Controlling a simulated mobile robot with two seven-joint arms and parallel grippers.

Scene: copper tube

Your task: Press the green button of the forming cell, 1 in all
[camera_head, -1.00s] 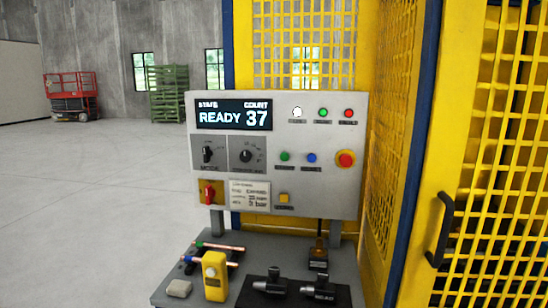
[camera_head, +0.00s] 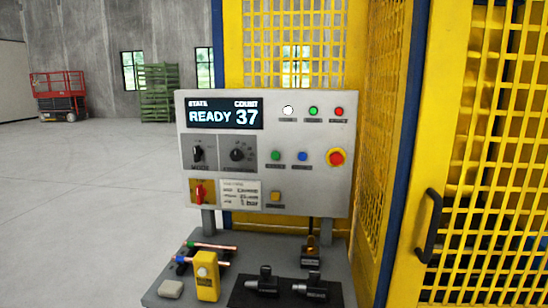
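The forming cell's grey control panel (camera_head: 318,190) stands upright in the middle of the head view. Its green button (camera_head: 276,155) sits left of a blue button (camera_head: 302,156) and a red mushroom button on a yellow ring (camera_head: 336,157). Above them is a row of white, green and red round lamps, the green lamp (camera_head: 313,111) in the middle. The display (camera_head: 225,114) reads READY and 37. Neither of my grippers is in view, and nothing covers the green button.
A grey shelf (camera_head: 222,257) below the panel holds a yellow device (camera_head: 207,276), copper tubes (camera_head: 212,246), a pale block (camera_head: 171,289) and black fittings (camera_head: 287,282). Yellow mesh guarding (camera_head: 490,200) with a black handle (camera_head: 430,226) stands at right.

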